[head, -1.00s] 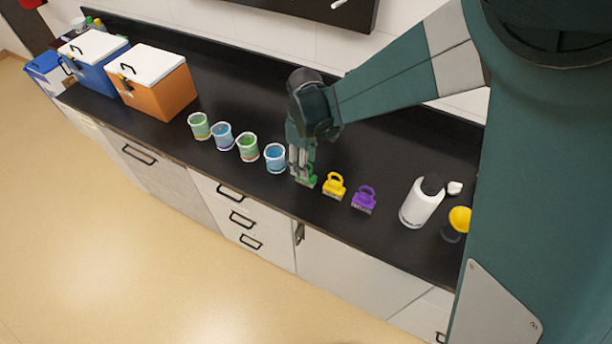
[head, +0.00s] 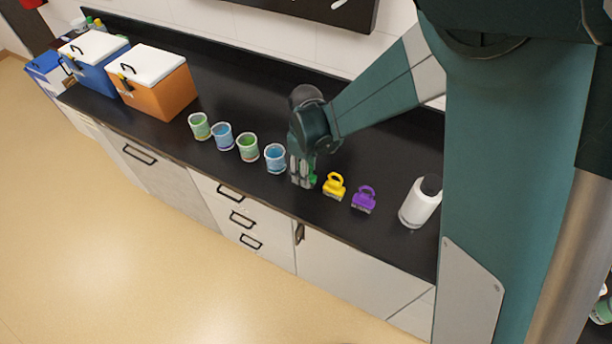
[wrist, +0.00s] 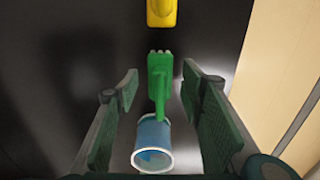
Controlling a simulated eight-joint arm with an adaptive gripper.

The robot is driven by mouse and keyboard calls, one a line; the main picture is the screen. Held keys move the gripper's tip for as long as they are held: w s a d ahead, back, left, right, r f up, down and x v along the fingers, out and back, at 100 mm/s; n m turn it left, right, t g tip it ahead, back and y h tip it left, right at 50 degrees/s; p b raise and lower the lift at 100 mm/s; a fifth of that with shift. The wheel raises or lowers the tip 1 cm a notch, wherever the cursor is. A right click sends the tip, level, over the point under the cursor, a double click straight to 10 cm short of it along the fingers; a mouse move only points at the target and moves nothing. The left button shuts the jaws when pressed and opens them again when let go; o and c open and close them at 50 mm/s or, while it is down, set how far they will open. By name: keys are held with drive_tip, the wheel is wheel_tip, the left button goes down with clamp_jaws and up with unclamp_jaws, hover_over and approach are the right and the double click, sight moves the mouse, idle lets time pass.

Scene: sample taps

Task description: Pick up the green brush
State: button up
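The green brush (wrist: 158,72) lies ahead in the wrist view, with its handle pointing down toward the blue cup. My gripper (wrist: 160,88) is open, with one finger on each side of the brush and dark gaps between. In the head view, my gripper (head: 301,181) is low over the counter at the green brush (head: 313,180), which is mostly hidden behind the fingers. I cannot tell whether the fingers touch the counter.
A blue cup (head: 275,157) stands just left of my gripper, also seen in the wrist view (wrist: 153,143). Several cups continue left. A yellow brush (head: 334,187), purple brush (head: 364,199) and white bottle (head: 417,205) are right. The counter's front edge is close.

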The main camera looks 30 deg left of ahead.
drive_tip(key=shift+f, duration=0.5)
drive_tip(key=shift+c, duration=0.5)
drive_tip(key=c, duration=0.9)
